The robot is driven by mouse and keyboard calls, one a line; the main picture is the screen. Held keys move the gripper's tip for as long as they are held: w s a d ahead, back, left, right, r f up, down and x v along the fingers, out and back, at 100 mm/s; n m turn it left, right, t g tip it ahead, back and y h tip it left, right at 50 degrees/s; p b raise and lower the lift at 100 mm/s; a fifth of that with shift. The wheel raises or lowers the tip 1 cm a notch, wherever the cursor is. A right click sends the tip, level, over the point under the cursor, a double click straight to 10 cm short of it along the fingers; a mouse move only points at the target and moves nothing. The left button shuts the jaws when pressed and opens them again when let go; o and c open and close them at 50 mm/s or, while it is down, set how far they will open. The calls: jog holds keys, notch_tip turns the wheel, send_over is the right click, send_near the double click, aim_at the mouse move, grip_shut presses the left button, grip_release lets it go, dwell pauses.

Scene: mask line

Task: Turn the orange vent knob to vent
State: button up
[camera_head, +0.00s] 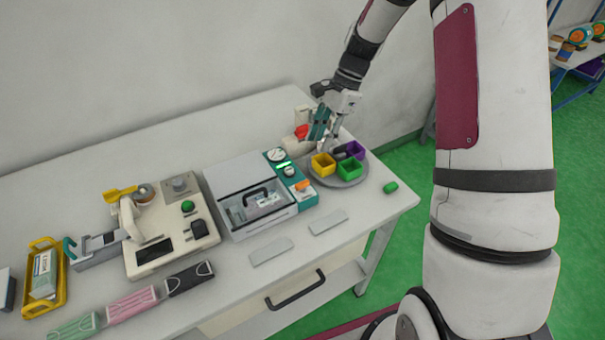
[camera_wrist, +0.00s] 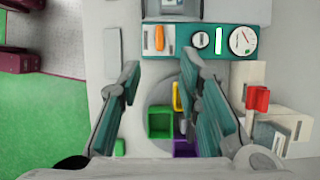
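The orange vent knob (camera_head: 303,186) is at the near end of the teal panel (camera_head: 290,172) on the right side of the white vacuum box. In the wrist view the knob (camera_wrist: 159,38) is a long narrow handle on a pale plate, upright in the picture. My gripper (camera_head: 327,132) is above the back right of the table, behind the knob and apart from it. In the wrist view my gripper (camera_wrist: 160,72) is open and empty, its fingertips spread wide, with the knob beyond them. The label marks around the knob are too small to read.
A round grey tray (camera_head: 347,182) with yellow, green and purple bins stands right of the panel, under my gripper. A red-topped fitting (camera_wrist: 258,98) stands nearby. A gauge (camera_wrist: 243,39) sits on the panel. A green piece (camera_head: 390,187) lies near the table's right edge.

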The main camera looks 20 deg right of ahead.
aim_at(302, 182)
jog(key=p+x, duration=0.2)
jog(key=x, duration=1.1)
jog(key=shift+a+f+p, duration=0.1)
jog(key=shift+f+p, duration=0.2)
jog(key=shift+c, duration=0.6)
grip_shut()
